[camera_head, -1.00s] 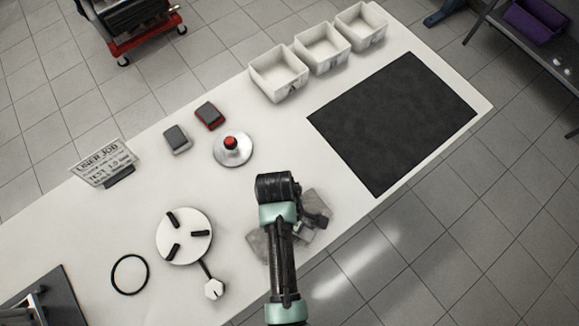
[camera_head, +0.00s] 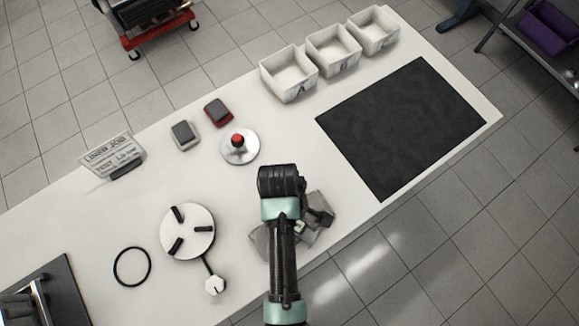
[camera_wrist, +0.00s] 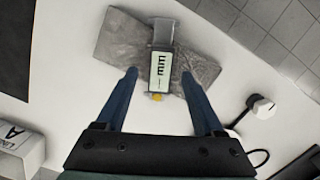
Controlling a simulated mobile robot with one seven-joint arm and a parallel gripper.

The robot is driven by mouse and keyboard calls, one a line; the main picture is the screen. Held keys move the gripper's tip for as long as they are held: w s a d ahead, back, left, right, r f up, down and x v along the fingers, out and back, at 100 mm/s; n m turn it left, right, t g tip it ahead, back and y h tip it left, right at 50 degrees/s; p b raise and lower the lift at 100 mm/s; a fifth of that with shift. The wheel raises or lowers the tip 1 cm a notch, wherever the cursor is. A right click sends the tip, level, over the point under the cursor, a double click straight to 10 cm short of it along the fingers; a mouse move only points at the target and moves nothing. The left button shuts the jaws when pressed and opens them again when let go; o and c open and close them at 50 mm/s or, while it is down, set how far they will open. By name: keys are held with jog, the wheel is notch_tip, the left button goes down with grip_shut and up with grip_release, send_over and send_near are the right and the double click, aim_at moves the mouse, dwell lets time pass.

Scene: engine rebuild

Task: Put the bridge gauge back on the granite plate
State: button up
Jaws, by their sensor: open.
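A red-knobbed disc (camera_head: 239,147) stands beyond my arm.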

jog(key=w+a+r+m+t, duration=0.15)
jog(key=w+r+t, duration=0.45)
jog(key=r, duration=0.7)
jog(key=w+r+m+t+y, duration=0.1)
jog(key=w+r+m+t, duration=0.15)
jog(key=w+r, duration=0.85)
jog(key=w+r+m+t, duration=0.2)
jog(key=w+r+t, duration=0.35)
jog(key=r, duration=0.95)
notch_tip(320, 180, up, 16)
jog(key=s+m+t, duration=0.1)
jog(key=m+t, duration=0.1)
jog(key=t, duration=0.4)
jog(key=s+d+r+m+t, duration=0.1)
jog(key=s+r+t, duration=0.3)
jog(key=r, duration=0.6)
jog(key=s+r+m+t, duration=0.2)
jog(key=s+r+t, duration=0.2)
jog(key=s+r, duration=0.4)
jog(key=shift+d+r+m, duration=0.3)
jog(key=shift+d+r, duration=0.05)
jog(key=shift+r, duration=0.55)
